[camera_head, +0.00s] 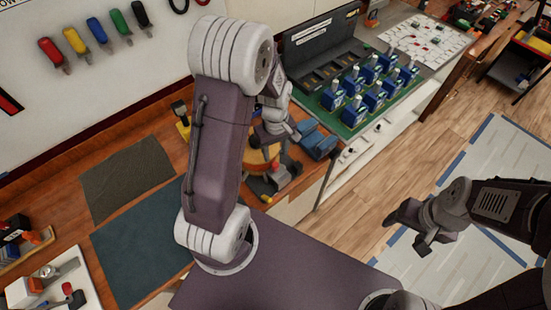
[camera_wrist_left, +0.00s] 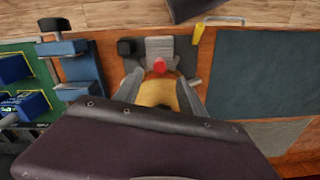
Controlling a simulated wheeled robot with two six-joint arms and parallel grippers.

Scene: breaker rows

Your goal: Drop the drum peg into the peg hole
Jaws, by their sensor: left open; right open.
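A rounded yellow-orange piece, which may be the drum peg (camera_wrist_left: 157,92), stands on the wooden bench in the left wrist view. A small red knob (camera_wrist_left: 158,66) shows at its far side, with a grey block (camera_wrist_left: 160,46) behind. In the head view the yellow piece (camera_head: 257,161) is partly hidden below my left gripper (camera_head: 273,138). The left gripper is open, and in the left wrist view its grey fingers (camera_wrist_left: 159,86) lie on either side of the yellow piece; contact cannot be told. My right gripper (camera_head: 418,228) is open and empty above the floor. I cannot make out the peg hole.
A blue clamp-like fixture (camera_head: 316,142) stands right of the yellow piece. Beyond it is a green board (camera_head: 352,118) with several blue breakers. Dark mats (camera_head: 140,245) lie to the left, and a white tray (camera_head: 75,290) is at lower left.

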